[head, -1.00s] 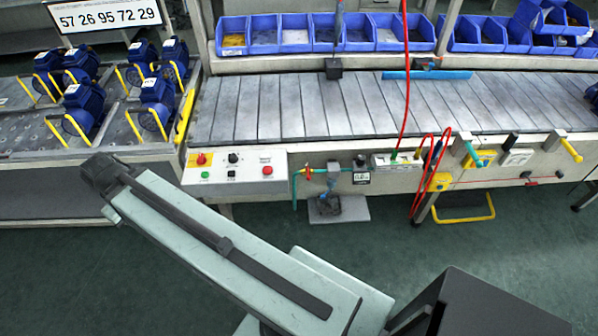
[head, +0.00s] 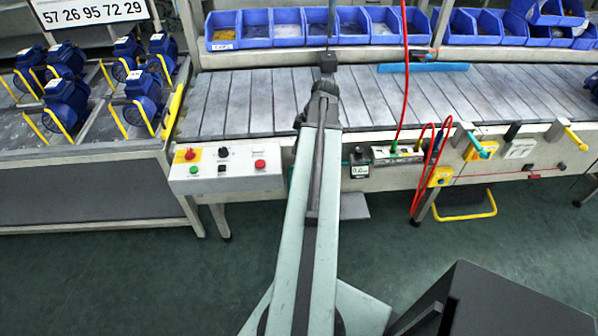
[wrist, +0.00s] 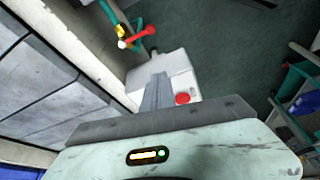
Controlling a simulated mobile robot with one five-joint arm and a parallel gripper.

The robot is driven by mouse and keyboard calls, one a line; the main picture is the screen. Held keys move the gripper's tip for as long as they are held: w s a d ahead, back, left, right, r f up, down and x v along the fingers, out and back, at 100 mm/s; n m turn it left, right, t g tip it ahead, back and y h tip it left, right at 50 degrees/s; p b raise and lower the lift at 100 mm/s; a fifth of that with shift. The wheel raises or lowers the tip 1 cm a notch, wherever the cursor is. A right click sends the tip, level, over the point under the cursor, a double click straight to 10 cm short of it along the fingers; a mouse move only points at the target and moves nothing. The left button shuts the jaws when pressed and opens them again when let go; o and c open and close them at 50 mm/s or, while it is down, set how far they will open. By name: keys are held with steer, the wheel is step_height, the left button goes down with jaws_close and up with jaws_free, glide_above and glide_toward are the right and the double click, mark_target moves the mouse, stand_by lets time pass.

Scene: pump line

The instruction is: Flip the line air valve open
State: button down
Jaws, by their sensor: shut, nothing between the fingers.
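The line air valve shows in the wrist view near the top, with a red lever (wrist: 140,36) beside a yellow fitting (wrist: 121,31) and teal pipe (wrist: 107,11). The lever appears to stick out sideways from the pipe; I cannot tell its exact setting. In the head view my arm hides the valve. My gripper (wrist: 157,80) is shut and empty. In the wrist view its grey fingers appear in front of the white control box, below the lever in the picture and apart from it. In the head view the fingers are hidden behind my arm.
The control box (head: 227,180) with buttons sits on the conveyor's front, left of my arm; its red button (wrist: 182,98) shows beside my fingers. The slatted conveyor (head: 240,108) runs behind. Red hoses (head: 416,165) hang to the right. Floor in front is open.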

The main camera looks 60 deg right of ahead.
steer(key=shift+s+d, duration=0.15)
steer(key=shift+s, duration=0.05)
steer(key=b+x, duration=1.1)
steer(key=s, duration=0.1)
steer(key=s+d, duration=0.1)
steer(key=s+p, duration=0.1)
steer(key=s, duration=0.1)
steer(key=shift+d+r, duration=0.1)
steer(key=shift+d, duration=0.2)
steer(key=shift+a, duration=0.1)
steer(key=shift+d, duration=0.2)
